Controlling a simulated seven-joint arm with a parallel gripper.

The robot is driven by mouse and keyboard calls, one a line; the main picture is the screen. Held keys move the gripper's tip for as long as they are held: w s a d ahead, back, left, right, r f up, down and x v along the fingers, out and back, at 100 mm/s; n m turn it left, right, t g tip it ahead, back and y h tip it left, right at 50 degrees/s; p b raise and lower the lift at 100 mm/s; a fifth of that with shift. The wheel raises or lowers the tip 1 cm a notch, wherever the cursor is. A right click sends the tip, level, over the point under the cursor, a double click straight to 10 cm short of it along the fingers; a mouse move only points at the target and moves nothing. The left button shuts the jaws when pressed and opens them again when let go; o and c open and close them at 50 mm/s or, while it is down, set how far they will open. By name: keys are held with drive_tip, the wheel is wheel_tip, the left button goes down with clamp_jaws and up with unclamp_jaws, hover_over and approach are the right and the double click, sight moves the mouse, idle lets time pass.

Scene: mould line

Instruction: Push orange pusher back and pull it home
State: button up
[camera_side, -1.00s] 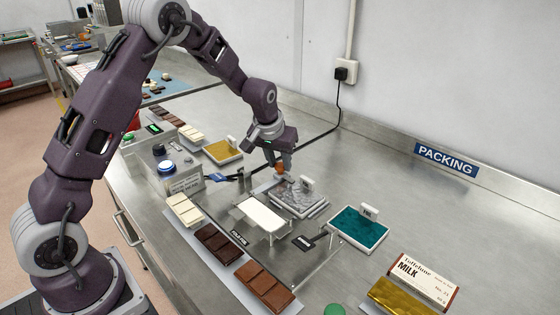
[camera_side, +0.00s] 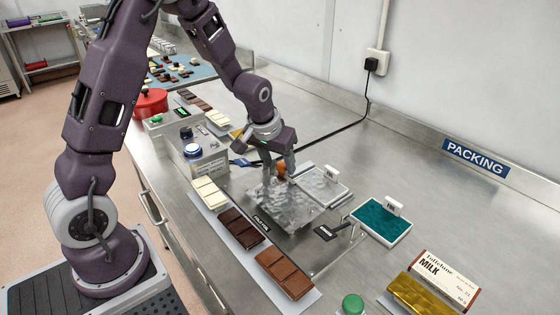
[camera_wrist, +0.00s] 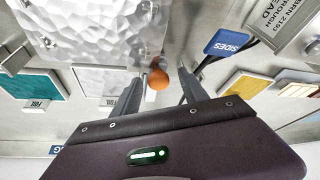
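The orange pusher knob (camera_side: 281,169) stands at the back-left edge of a silver foil sheet and shows as a ball in the wrist view (camera_wrist: 158,79). My gripper (camera_wrist: 160,82) has a finger on each side of the knob, with gaps visible; it is open. In the side view my gripper (camera_side: 279,172) is low over the bench and its fingers partly cover the knob. The silver foil sheet (camera_side: 285,208) lies over the wrapping spot, where the white plate is covered. The rest of the pusher is hidden.
A white tray of silver foil (camera_side: 325,184) stands just right of the knob; a teal foil tray (camera_side: 381,223) is further right. Chocolate bars (camera_side: 241,227) line the front. A control box (camera_side: 204,158) and blue SIDES tag (camera_wrist: 227,42) are close on the left.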

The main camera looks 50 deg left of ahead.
drive_tip(key=v, duration=0.7)
drive_tip(key=shift+r, duration=0.1)
drive_tip(key=s+d+r+m+t+h, duration=0.1)
drive_tip(key=s+d+r+m, duration=0.1)
drive_tip(key=s+d+r, duration=0.5)
drive_tip(key=s+d+r+m, duration=0.1)
drive_tip(key=s+r, duration=0.1)
drive_tip(key=s, duration=0.6)
drive_tip(key=s+d+r+m, duration=0.1)
drive_tip(key=s+d+r, duration=0.1)
drive_tip(key=s, duration=0.7)
drive_tip(key=shift+s+m+t+h, duration=0.15)
drive_tip(key=shift+m+t+h, duration=0.15)
drive_tip(key=shift+h, duration=0.1)
drive_tip(key=shift+o, duration=0.4)
drive_tip(key=shift+a, duration=0.1)
